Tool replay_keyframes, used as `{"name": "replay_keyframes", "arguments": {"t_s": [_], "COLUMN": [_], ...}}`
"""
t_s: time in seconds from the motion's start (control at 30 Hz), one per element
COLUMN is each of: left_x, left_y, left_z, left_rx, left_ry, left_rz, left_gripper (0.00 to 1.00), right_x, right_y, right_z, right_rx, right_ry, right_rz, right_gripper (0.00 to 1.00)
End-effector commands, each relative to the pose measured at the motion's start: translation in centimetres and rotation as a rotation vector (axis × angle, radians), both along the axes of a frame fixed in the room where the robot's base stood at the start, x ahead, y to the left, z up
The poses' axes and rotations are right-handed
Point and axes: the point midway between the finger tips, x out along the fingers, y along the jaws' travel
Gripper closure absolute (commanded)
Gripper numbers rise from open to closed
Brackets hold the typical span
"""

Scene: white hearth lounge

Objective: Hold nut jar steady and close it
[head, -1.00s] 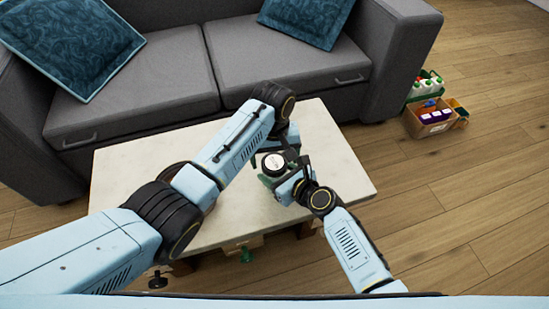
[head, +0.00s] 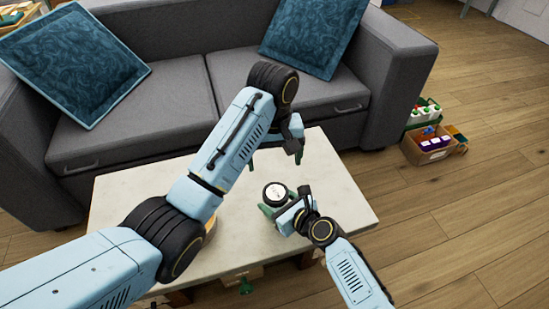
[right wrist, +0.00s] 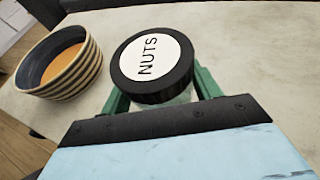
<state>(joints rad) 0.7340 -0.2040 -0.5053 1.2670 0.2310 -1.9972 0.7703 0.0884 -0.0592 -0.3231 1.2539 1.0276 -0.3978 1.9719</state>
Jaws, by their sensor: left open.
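The nut jar (head: 274,194) stands upright on the pale table, with a black lid (right wrist: 180,84) that has a white "NUTS" label (right wrist: 150,57). The lid sits on top of the jar and looks level; whether it is tight I cannot tell. My right gripper (right wrist: 162,95) has its green fingers on both sides of the jar below the lid and appears shut on it. The lid hides most of the glass. My left gripper (head: 275,160) is open and empty, beyond and above the jar, apart from the lid.
A striped bowl (right wrist: 88,70) with orange contents stands beside the jar, mostly hidden by my left arm in the head view. The table (head: 330,185) is clear on the right. A grey sofa (head: 160,95) stands behind. A cardboard box (head: 425,152) is on the floor.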

Motion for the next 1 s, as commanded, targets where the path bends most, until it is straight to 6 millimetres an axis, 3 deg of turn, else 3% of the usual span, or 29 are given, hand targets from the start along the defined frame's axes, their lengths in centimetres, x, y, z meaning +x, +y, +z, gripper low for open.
{"name": "replay_keyframes", "arguments": {"t_s": [0.03, 0.17, 0.57, 1.0], "left_x": [0.0, 0.0, 0.0, 0.0], "left_y": [0.0, 0.0, 0.0, 0.0], "left_z": [0.0, 0.0, 0.7, 5.1], "left_rx": [0.0, 0.0, 0.0, 0.0], "left_ry": [0.0, 0.0, 0.0, 0.0], "left_rz": [0.0, 0.0, 0.0, 0.0], "left_gripper": [0.12, 0.12, 0.12, 0.12], "right_x": [0.0, 0.0, -0.7, -7.2], "right_y": [0.0, 0.0, -0.6, -6.1], "right_z": [0.1, 0.0, 0.5, 4.1], "right_rx": [0.001, 0.001, 0.0, -0.001], "right_ry": [-0.001, -0.001, 0.001, 0.002], "right_rz": [0.0, 0.0, 0.0, 0.0], "right_gripper": [0.31, 0.14, 0.14, 0.14]}}
